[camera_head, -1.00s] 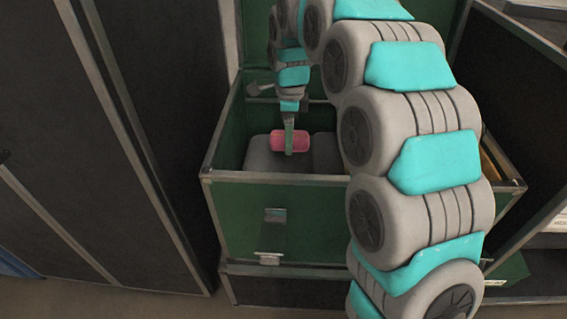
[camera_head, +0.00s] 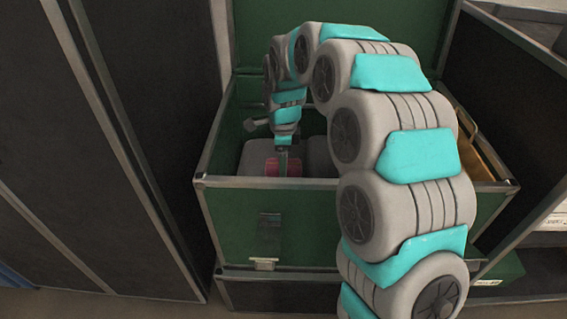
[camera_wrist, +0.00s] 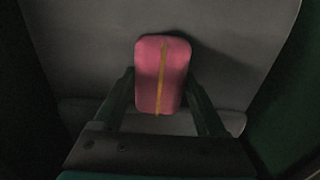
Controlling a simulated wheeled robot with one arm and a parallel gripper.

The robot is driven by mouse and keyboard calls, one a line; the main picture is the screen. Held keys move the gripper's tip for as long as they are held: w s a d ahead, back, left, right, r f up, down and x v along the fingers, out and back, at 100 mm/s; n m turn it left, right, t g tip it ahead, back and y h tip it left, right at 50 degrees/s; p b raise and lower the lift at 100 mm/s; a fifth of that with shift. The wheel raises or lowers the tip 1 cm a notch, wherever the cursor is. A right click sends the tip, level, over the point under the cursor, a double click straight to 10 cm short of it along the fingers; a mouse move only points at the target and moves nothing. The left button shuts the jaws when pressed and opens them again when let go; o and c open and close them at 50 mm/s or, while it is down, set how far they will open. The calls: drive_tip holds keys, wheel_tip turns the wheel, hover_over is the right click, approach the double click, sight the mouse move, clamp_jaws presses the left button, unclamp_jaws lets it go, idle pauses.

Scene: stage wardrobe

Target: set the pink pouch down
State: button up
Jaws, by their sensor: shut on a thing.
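The pink pouch (camera_head: 272,168), with a yellow stripe along it in the wrist view (camera_wrist: 151,75), is inside the open green trunk (camera_head: 345,225). My gripper (camera_head: 283,165) reaches down into the trunk and is shut on the pouch, one finger on each side. In the wrist view my gripper (camera_wrist: 161,88) has the pouch between its fingers, over a grey padded surface (camera_wrist: 80,45). The pouch casts a shadow on that surface; I cannot tell whether it touches it. In the head view the trunk's front rim lies just below the pouch.
Grey padded blocks (camera_head: 253,153) lie inside the trunk. Its lid (camera_head: 340,12) stands open at the back. A dark tall panel (camera_head: 130,130) stands close on the left, and a dark case with shelves (camera_head: 520,110) on the right. My arm hides the trunk's right part.

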drive_tip(key=o, duration=1.4)
wheel_tip(320, 180, up, 12)
drive_tip(key=shift+r, duration=0.15)
